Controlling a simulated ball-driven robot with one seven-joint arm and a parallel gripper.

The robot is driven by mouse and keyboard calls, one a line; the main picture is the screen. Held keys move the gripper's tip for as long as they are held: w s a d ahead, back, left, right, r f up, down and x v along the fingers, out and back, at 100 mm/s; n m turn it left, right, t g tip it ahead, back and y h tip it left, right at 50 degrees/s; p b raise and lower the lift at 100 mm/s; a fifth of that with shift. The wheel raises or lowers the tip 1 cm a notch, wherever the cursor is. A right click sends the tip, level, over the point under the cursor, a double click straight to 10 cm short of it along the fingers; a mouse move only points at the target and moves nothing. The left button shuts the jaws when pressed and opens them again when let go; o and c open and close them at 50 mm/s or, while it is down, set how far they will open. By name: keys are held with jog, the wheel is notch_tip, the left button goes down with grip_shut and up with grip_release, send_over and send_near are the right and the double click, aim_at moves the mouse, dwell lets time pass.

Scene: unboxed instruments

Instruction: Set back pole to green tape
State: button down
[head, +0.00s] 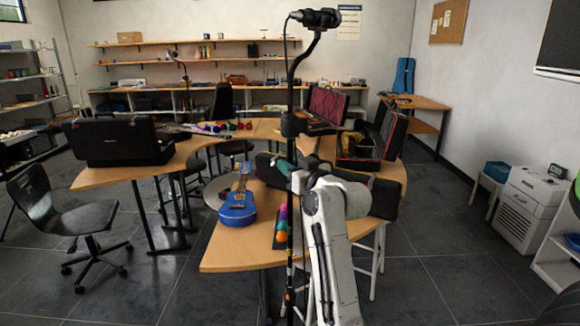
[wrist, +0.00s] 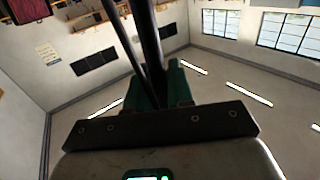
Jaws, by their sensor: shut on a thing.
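A tall thin black pole (head: 291,90) stands upright in the middle of the head view, with a bent neck and a black head piece at its top. A dark collar sits partway up it. My gripper (head: 296,182) is shut on the pole below this collar, at the end of my white arm. In the wrist view, the dark pole (wrist: 149,45) runs up from between dark green finger parts (wrist: 176,85). I cannot make out any green tape on the pole or floor. The pole's foot is hidden.
A curved wooden table (head: 235,260) lies close around the pole, with a blue ukulele (head: 238,207) and colored shakers (head: 282,225) on it. Open black cases (head: 122,141) stand on the tables. An office chair (head: 78,222) is at left. Grey floor (head: 430,280) is free at right.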

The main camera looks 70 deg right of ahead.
notch_tip(320, 180, down, 24)
jog(key=b, duration=1.5)
jog(key=shift+r, duration=0.15)
jog(key=c, duration=1.2)
grip_release()
jog(key=shift+o, duration=0.2)
jog(key=shift+s, duration=0.1)
jog(key=v, duration=1)
jog(key=shift+s+a, duration=0.25)
